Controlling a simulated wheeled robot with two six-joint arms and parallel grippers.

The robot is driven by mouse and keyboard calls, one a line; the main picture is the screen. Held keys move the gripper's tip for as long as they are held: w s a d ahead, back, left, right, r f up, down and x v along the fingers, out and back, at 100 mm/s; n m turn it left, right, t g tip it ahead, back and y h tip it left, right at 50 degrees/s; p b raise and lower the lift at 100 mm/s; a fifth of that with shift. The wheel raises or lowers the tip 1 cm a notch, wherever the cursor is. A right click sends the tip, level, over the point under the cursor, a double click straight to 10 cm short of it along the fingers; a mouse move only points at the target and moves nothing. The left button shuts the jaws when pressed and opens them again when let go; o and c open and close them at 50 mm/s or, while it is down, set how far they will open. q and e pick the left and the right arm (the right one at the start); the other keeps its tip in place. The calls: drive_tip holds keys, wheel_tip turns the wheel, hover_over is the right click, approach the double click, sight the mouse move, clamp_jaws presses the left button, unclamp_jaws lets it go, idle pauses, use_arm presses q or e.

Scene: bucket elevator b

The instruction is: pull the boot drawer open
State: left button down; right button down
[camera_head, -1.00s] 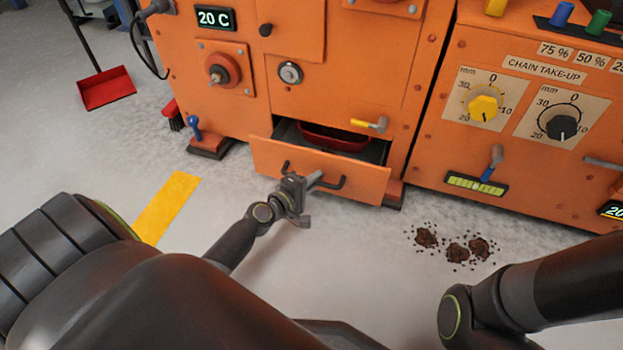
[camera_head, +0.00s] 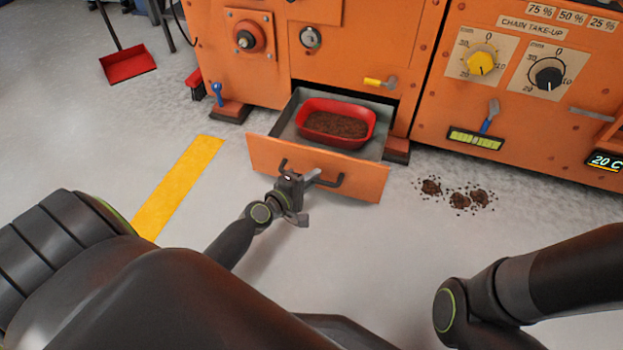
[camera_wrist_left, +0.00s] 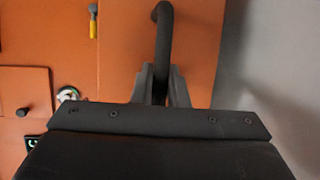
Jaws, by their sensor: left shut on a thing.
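The boot drawer (camera_head: 340,181) stands well out from the base of the orange machine. A red tray (camera_head: 371,117) filled with brown granular material sits inside it. The drawer front carries a dark bar handle (camera_head: 332,183). My left gripper (camera_head: 308,178) is shut on this handle. In the left wrist view the handle (camera_wrist_left: 164,35) runs down between the two fingers (camera_wrist_left: 160,88), in front of the orange drawer front. My right arm shows at the lower right of the head view; its gripper is out of frame.
Several small piles of brown spill (camera_head: 455,194) lie on the floor right of the drawer. A yellow floor stripe (camera_head: 180,188) is at left. A red dustpan (camera_head: 128,65) and a red brush (camera_head: 195,83) are farther back. The floor before the drawer is clear.

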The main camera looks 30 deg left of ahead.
idle(0.3)
use_arm(q)
drive_tip(key=c, duration=1.4)
unclamp_jaws()
drive_tip(key=shift+c, duration=0.2)
drive_tip(key=shift+s, duration=0.15)
drive_tip(key=b+v, duration=0.2)
drive_tip(key=v, duration=1.5)
drive_tip(key=shift+a, duration=0.15)
